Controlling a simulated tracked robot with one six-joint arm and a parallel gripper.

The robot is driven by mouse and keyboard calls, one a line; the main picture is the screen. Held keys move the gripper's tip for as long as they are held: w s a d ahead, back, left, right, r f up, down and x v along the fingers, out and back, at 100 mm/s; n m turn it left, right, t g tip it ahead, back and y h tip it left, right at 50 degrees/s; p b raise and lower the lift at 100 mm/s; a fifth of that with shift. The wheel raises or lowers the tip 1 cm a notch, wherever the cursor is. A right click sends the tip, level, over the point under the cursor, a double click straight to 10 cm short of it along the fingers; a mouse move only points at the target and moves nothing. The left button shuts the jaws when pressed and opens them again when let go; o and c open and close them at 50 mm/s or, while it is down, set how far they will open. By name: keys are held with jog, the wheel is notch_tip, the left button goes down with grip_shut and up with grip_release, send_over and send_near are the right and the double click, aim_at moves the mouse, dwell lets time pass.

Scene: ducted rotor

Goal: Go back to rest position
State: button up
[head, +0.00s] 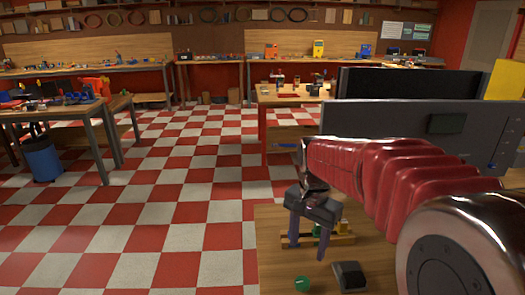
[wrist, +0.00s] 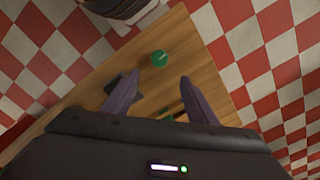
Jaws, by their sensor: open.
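My gripper (head: 307,250) is at the end of my red-sleeved arm, above the near wooden table (head: 272,250). Its two fingers point down and are spread apart. In the wrist view the gripper (wrist: 160,76) shows nothing between its fingertips. A green round piece with a white mark (head: 303,284) lies on the table near its front; it also shows in the wrist view (wrist: 160,58), just beyond the fingertips. A small wooden holder with coloured parts (head: 343,239) stands behind the fingers and is partly hidden by them.
A small black wedge-shaped device (head: 350,276) sits on the near table. A large grey panel (head: 400,130) stands behind my arm. A workbench (head: 60,112) and a blue bin (head: 42,160) are at left. The red and white checked floor (head: 160,200) is clear in the middle.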

jog(key=s+r+n+t, duration=0.2)
jog(key=s+n, duration=0.2)
jog(key=s, duration=0.5)
jog(key=s+r+n+t, duration=0.2)
jog(key=s+n+t, duration=0.1)
jog(key=s, duration=0.6)
jog(key=shift+s+d+r+n+t, duration=0.15)
jog(key=shift+s+r+n+t, duration=0.15)
jog(key=shift+n, duration=0.5)
jog(key=shift+f, duration=0.1)
dwell(0.9)
